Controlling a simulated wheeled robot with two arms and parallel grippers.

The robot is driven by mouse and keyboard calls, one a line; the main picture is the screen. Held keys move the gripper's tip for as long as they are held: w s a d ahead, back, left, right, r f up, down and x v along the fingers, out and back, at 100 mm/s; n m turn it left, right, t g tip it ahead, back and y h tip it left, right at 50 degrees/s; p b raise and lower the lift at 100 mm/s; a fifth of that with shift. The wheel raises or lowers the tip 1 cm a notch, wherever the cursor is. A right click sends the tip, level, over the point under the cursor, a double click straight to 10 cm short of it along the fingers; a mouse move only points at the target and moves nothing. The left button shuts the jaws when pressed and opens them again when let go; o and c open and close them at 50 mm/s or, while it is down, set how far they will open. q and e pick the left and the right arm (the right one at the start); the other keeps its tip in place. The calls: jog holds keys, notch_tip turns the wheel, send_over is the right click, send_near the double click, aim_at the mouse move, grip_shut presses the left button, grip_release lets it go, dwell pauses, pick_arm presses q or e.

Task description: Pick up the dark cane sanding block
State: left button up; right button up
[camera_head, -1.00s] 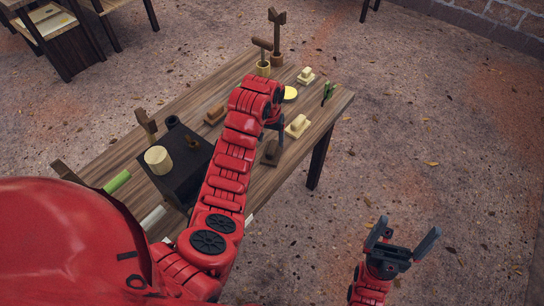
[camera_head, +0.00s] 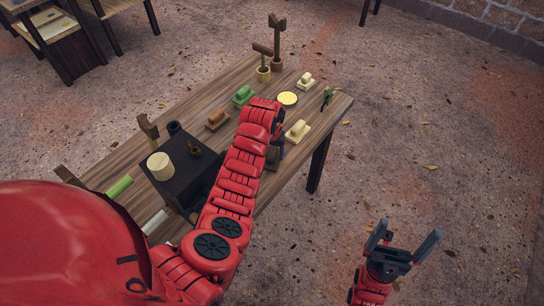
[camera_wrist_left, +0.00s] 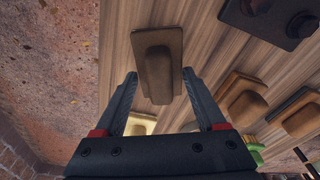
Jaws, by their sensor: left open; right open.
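The dark brown sanding block (camera_wrist_left: 157,70), a flat base with a raised grip, lies on the wooden table in the left wrist view. In the head view the dark block (camera_head: 273,156) is partly hidden by my left arm and gripper. My left gripper (camera_head: 278,140) is open above it. In the left wrist view the fingertips of my left gripper (camera_wrist_left: 160,76) appear on either side of the block's grip, with gaps; contact is not visible. My right gripper (camera_head: 408,232) is open and empty, away from the table at the lower right.
A cream block (camera_head: 298,132) lies close to the dark one. A brown block (camera_head: 217,119), a green block (camera_head: 243,95) and a yellow disc (camera_head: 288,98) lie farther back. A black box (camera_head: 178,187) stands left of my arm. Upright tools stand at the far end.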

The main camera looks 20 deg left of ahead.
aim_at(272, 156)
pick_arm(q)
grip_shut()
jog(key=shift+r, duration=0.1)
dwell(0.4)
jog(key=shift+r+b, duration=0.5)
jog(key=shift+b, duration=0.05)
jog(key=shift+w+r+b, duration=0.15)
jog(key=shift+r+b, duration=0.45)
jog(key=shift+r, duration=0.05)
jog(key=shift+s+d+r, duration=0.1)
jog(key=shift+s+r, duration=0.15)
jog(key=shift+s, duration=0.35)
jog(key=shift+s+d+r, duration=0.1)
jog(key=shift+s+r, duration=0.1)
jog(key=shift+s, duration=0.35)
jog(key=s+p, duration=0.1)
jog(key=s+r+p, duration=0.1)
jog(key=s+d+p, duration=0.1)
jog(key=s, duration=0.1)
jog(key=shift+r, duration=0.15)
jog(key=s+p, duration=0.1)
jog(key=s, duration=0.1)
jog(key=s+d+p, duration=0.1)
jog(key=s, duration=0.2)
jog(key=s+d+p, duration=0.1)
jog(key=s, duration=0.2)
jog(key=shift+d+r, duration=0.1)
jog(key=shift+r, duration=0.05)
jog(key=shift+s+d, duration=0.25)
jog(key=shift+s, duration=0.5)
